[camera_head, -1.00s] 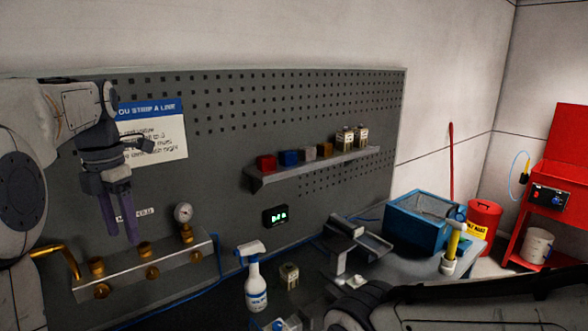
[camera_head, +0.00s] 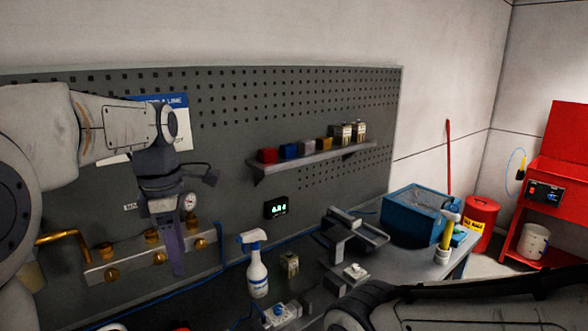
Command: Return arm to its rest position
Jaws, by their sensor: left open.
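My left arm (camera_head: 120,125) comes in from the left and reaches in front of the pegboard. Its gripper (camera_head: 178,268) points down, open, with nothing seen between its fingers, which overlap from this angle. It hangs in front of the manifold with brass fittings (camera_head: 112,273) and partly hides it. Whether it touches the manifold cannot be told. My right arm (camera_head: 450,308) lies low across the bottom right; its gripper is not in view.
A pressure gauge (camera_head: 189,202) is right beside the left fingers. A spray bottle (camera_head: 257,273) stands on the bench to the right. A shelf (camera_head: 315,161) with small blocks and cans juts from the pegboard (camera_head: 240,115). A blue bin (camera_head: 408,226) stands farther right.

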